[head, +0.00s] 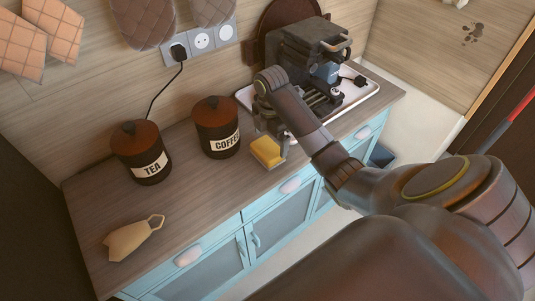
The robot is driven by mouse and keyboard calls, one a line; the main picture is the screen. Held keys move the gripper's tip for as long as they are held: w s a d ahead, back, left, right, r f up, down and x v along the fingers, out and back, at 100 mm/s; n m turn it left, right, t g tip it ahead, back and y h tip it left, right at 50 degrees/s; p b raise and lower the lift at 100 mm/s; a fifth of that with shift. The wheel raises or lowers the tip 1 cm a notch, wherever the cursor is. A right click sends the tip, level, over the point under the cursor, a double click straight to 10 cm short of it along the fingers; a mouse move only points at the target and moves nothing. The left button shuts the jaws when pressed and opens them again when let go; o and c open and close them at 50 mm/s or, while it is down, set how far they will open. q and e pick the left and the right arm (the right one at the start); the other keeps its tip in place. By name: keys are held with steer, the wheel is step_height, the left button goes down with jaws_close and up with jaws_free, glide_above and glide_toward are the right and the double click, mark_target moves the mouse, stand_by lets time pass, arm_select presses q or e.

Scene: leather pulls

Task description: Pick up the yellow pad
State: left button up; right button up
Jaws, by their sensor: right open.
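The yellow pad (265,153) lies on the wooden counter (205,215), near its front edge and to the right of the COFFEE canister. My right gripper (272,146) points down from its arm, right at the pad. It is open, with a finger showing beside the pad's right end. The far side of the pad is partly hidden by the gripper, so I cannot tell whether the fingers touch it. My left gripper is not in view.
A COFFEE canister (216,128) and a TEA canister (141,153) stand left of the pad. A coffee machine (300,50) sits on a white tray (364,92) behind my arm. A tan mitt-like item (127,241) lies front left. Counter between is clear.

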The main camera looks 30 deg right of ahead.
mark_target(270, 146)
step_height(270, 146, down, 3)
steer(key=b, duration=0.2)
steer(key=shift+w+b, duration=0.1)
steer(key=shift+b, duration=0.2)
steer(key=shift+f, duration=0.35)
steer(key=shift+f+p, duration=0.3)
steer(key=shift+f, duration=0.25)
steer(key=c, duration=0.7)
steer(key=shift+r, duration=0.65)
step_height(270, 146, up, 9)
steer(key=p, duration=0.7)
steer(key=shift+f+p, duration=0.1)
steer(key=shift+p, duration=0.25)
